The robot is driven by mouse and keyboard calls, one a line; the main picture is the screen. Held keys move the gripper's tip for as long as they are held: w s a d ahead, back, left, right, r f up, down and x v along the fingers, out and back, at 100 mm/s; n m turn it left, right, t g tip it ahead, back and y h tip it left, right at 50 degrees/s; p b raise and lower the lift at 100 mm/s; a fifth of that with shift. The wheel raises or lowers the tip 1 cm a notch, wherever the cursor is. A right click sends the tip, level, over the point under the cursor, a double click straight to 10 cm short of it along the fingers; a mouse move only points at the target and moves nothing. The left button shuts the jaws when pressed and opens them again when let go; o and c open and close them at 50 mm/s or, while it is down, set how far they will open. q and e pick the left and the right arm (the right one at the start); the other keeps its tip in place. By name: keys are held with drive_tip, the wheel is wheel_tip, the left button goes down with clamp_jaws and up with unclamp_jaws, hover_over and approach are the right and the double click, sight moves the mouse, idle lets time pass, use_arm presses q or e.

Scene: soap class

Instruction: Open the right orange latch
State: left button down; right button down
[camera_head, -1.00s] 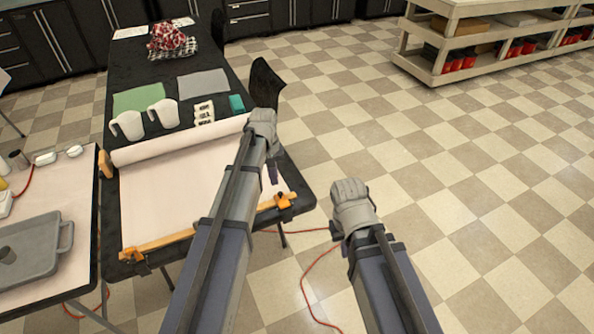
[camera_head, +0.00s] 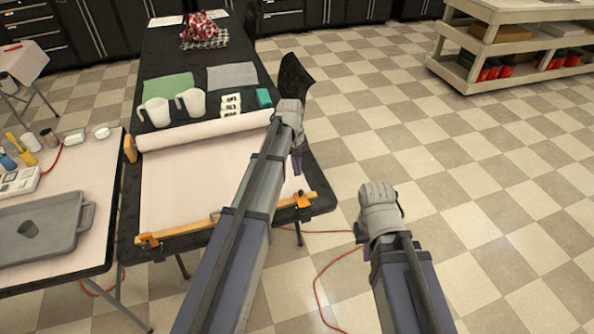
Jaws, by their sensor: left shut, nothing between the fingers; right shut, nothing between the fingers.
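The right orange latch (camera_head: 302,200) sits at the right end of the wooden bar (camera_head: 213,222) along the near edge of the black table. A matching left orange latch (camera_head: 150,242) sits at the bar's left end. My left gripper (camera_head: 290,112) is shut and empty, above the table's right side near the end of the paper roll, farther back than the right latch. My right gripper (camera_head: 378,193) is shut and empty over the floor, to the right of the right latch and apart from it. My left forearm hides part of the paper and bar.
A paper roll (camera_head: 205,130) lies across the table with two white pitchers (camera_head: 190,103) and a teal block (camera_head: 264,98) behind it. A side table with a grey tray (camera_head: 40,230) is at left.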

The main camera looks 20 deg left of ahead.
sight(302, 198)
use_arm(q)
drive_tip(key=f+b, duration=0.4)
drive_tip(key=f, duration=0.1)
drive_tip(key=f+b, duration=0.3)
drive_tip(key=shift+d, duration=0.4)
drive_tip(key=shift+s+r, duration=0.1)
drive_tip(key=shift+s, duration=0.05)
drive_tip(key=shift+r+t, duration=0.1)
drive_tip(key=shift+t, duration=0.2)
drive_tip(key=shift+s+d+r+t+y+p, duration=0.15)
drive_tip(key=shift+s+r+t+y+p, duration=0.15)
drive_tip(key=shift+y+p, duration=0.1)
